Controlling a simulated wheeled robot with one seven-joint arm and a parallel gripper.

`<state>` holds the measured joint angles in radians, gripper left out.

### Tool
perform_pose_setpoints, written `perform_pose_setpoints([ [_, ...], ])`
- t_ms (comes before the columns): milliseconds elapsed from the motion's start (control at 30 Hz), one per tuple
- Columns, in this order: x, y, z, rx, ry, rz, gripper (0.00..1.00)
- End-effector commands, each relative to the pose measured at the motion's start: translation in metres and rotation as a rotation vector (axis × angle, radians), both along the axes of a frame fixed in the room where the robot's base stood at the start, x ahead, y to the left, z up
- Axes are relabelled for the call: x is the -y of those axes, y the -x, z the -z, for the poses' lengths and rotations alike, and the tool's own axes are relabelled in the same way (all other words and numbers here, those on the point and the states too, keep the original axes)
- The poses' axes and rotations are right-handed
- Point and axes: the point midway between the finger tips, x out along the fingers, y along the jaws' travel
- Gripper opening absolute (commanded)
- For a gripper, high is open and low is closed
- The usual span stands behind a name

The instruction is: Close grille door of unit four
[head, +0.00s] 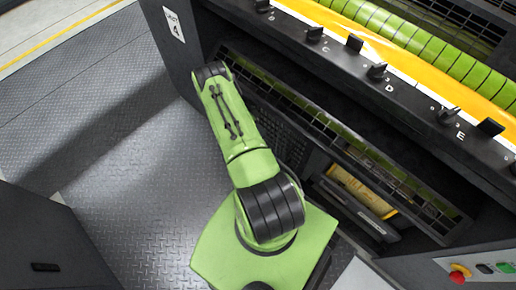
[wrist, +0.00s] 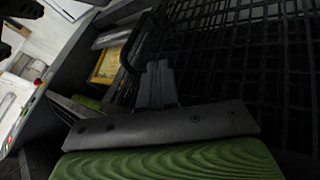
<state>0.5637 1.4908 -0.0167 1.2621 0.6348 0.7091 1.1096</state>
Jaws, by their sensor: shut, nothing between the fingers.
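Unit four carries a white label with a 4 (head: 174,24) on its dark end panel. Its long dark grille door (head: 405,198) runs diagonally below the lettered ledge, with green showing behind the bars. I cannot tell how far it stands open. In the wrist view the grille (wrist: 235,50) fills the upper right, and a dark curved bar, like a handle, (wrist: 128,52) shows at its left edge. My gripper (wrist: 157,68) is shut and empty, in front of the grille and just right of that bar. Contact cannot be judged. In the head view my arm hides the gripper.
Knobs line the dark lettered ledge (head: 335,57) above the grille. A yellow object (head: 360,188) sits in a recess below it. A red button (head: 460,273) is at lower right. A dark cabinet (head: 45,240) stands at lower left. The tread-plate floor (head: 130,160) is clear between.

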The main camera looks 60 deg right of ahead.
Motion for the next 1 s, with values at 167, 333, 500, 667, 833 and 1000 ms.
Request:
perform_pose_setpoints([
  [167,0.003,0.013,0.017,-0.011,0.010,0.019,0.00],
  [333,0.009,0.034,0.046,-0.012,0.006,0.019,0.00],
  [500,0.016,0.055,0.076,-0.011,0.006,0.017,0.00],
  [667,0.014,0.078,0.087,-0.011,0.004,0.016,0.00],
  [833,0.007,0.097,0.086,-0.009,0.006,0.013,0.00],
  [1000,0.005,0.101,0.086,-0.007,0.007,0.012,0.00],
])
